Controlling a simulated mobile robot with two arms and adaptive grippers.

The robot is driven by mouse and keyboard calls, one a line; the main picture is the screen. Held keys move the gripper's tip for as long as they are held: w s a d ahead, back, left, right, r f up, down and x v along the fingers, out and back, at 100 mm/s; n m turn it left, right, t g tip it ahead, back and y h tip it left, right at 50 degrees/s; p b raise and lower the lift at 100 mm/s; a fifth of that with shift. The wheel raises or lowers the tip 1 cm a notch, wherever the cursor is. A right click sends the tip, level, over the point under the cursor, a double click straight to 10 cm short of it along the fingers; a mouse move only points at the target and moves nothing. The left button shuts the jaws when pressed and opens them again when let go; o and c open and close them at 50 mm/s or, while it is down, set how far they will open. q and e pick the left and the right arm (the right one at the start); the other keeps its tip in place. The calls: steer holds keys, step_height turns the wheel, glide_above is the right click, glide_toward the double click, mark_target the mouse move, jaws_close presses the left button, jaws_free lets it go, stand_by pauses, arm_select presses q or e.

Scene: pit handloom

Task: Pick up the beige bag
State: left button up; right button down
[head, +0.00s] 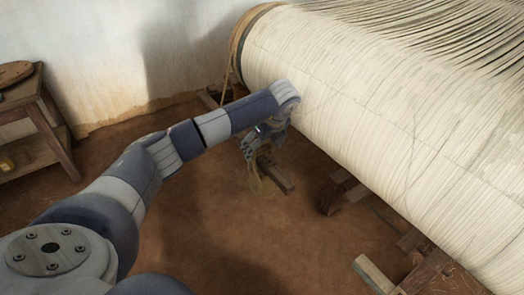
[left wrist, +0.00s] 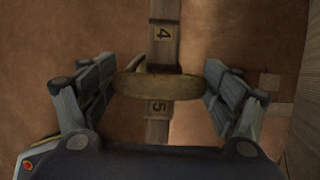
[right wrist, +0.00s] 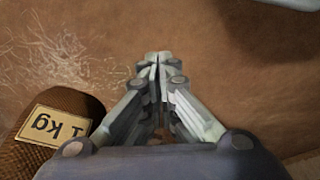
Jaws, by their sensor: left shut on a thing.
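My left gripper (head: 250,150) is low beside the loom's large cream warp roll. In the left wrist view its fingers (left wrist: 160,86) are spread wide and closed on both ends of a tan, rounded oblong thing (left wrist: 160,84). In the head view a thin yellowish thing (head: 254,180) shows just below the gripper. I cannot tell whether the held thing is the beige bag. My right gripper (right wrist: 157,58) has its fingertips together with nothing between them. A brown woven bag (right wrist: 62,122) with a "1 kg" label lies to its left.
A wooden bar (left wrist: 160,45) marked 4 and 5 lies under the held thing. The warp roll (head: 360,110) is close on the right. Wood blocks (head: 342,190) lie below it. A small wooden table (head: 42,125) stands at the left. The brown floor between is mostly clear.

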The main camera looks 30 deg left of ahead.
arm_select(q)
steer(key=shift+w+r, duration=0.1)
steer(key=shift+r, duration=0.6)
steer(key=shift+s+a, duration=0.1)
steer(key=shift+s, duration=0.15)
steer(key=shift+s+a, duration=0.15)
steer(key=shift+s, duration=0.15)
steer(key=s+a, duration=0.3)
steer(key=s, duration=0.4)
steer(key=s+a, duration=0.3)
steer(key=s, duration=0.5)
steer(key=shift+s+a, duration=0.2)
steer(key=shift+s, duration=0.1)
arm_select(e)
steer(key=shift+s+f, duration=0.15)
steer(key=shift+f, duration=0.55)
